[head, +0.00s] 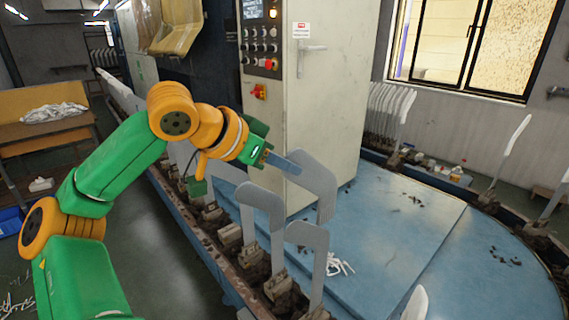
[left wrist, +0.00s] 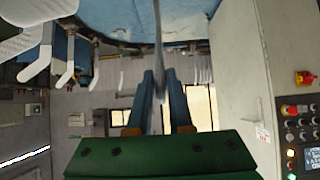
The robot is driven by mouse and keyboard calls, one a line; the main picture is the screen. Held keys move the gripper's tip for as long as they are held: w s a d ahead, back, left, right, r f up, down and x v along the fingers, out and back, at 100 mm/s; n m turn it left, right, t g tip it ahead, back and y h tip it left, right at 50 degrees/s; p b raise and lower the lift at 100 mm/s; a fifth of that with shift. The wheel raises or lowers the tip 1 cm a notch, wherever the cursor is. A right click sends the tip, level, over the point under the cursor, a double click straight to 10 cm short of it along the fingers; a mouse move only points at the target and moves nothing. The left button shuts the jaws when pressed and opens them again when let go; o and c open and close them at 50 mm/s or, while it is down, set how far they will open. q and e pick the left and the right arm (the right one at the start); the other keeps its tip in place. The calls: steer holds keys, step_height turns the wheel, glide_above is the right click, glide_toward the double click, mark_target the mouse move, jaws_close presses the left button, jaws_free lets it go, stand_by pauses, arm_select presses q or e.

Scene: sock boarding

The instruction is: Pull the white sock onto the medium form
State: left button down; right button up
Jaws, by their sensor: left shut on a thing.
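My left gripper (head: 288,164) reaches in from the left over the row of forms. Its blue fingers are at the upper end of a flat grey form (head: 322,186). In the left wrist view my left gripper (left wrist: 160,98) has a thin grey plate, seen edge-on, between its two fingers, and it appears closed on that form. Other grey forms stand nearby, one in the middle (head: 262,201) and one in front (head: 308,240). I cannot tell which one is the medium form. No white sock can be made out for certain. My right gripper is out of view.
A small white tangled thing (head: 340,265) lies on the blue platform (head: 390,235). Forms stand along its edge in dirty holders. A tall cabinet (head: 305,95) with a control panel (head: 260,40) rises behind. White cloth (head: 53,112) lies on a bench at left.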

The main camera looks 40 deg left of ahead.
mark_target(285, 232)
arm_select(q)
steer(key=shift+f+b, duration=7.8)
steer(key=shift+f, duration=0.3)
steer(key=c, duration=0.7)
jaws_free()
steer(key=shift+c, duration=0.2)
steer(key=v, duration=0.7)
steer(key=shift+b, duration=0.3)
